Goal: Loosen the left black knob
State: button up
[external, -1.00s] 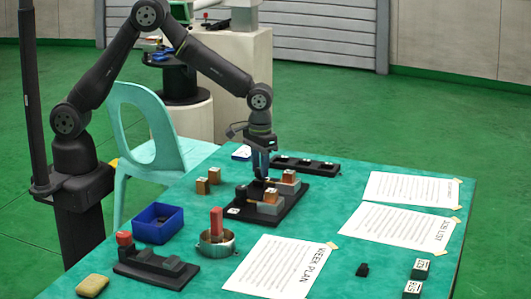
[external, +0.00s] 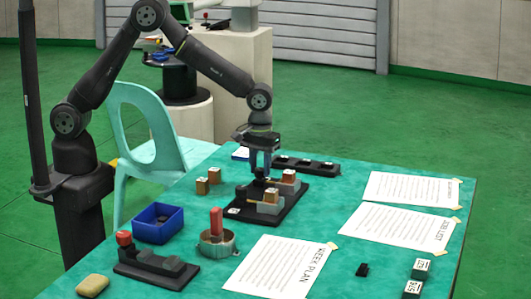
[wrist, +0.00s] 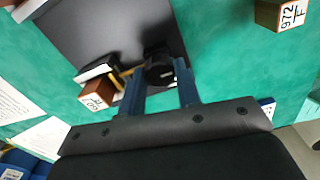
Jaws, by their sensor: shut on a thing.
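My gripper (external: 260,174) points straight down over the plate's back part. In the wrist view my gripper (wrist: 160,95) has its two blue-grey fingers on either side of a round black knob (wrist: 158,73), shut on it. The plate (wrist: 110,30) also shows there, with a brown labelled block (wrist: 97,95) left of the fingers. In the external view the gripped knob is mostly hidden by the fingers.
Two brown blocks (external: 208,182) stand left of the plate, and a black rack (external: 306,165) lies behind it. A blue bin (external: 158,223), a metal pot (external: 217,243) and a black stand (external: 155,266) are at front left. Paper sheets (external: 280,268) lie in front and right.

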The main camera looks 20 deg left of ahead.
aim_at(260, 169)
jog(key=o, duration=1)
jog(key=shift+c, duration=0.2)
jog(key=shift+r, duration=0.15)
notch_tip(260, 169, up, 17)
notch_tip(260, 169, down, 17)
jog(key=shift+f, duration=0.15)
dwell(0.7)
